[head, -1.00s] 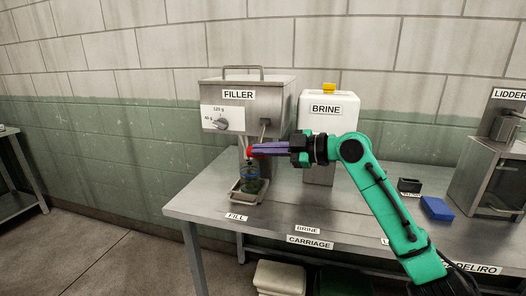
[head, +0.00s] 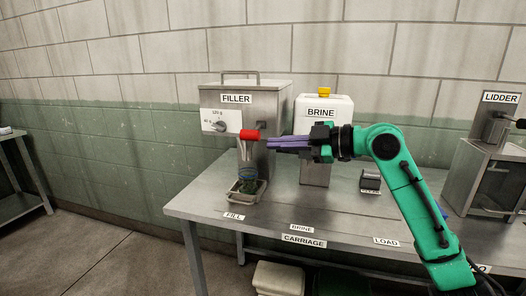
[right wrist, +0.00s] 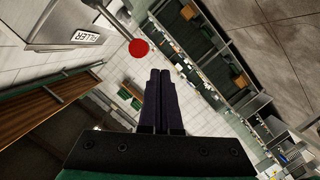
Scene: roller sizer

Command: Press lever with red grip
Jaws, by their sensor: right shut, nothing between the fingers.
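The red grip (head: 250,134) is at the end of the lever on the front of the steel filler (head: 280,104). It also shows in the right wrist view as a red disc (right wrist: 138,47), ahead and to the left of the fingertips. My right gripper (head: 270,144) is shut and empty, its purple fingers pointing left, just right of and slightly below the grip in the head view. The right wrist view shows the closed fingers (right wrist: 160,74) apart from the grip. A jar with green contents (head: 246,180) stands below the filler. My left gripper is out of view.
A metal tray (head: 233,196) is under the jar. A lidder (head: 492,150) stands at the right. The table's front is mostly clear.

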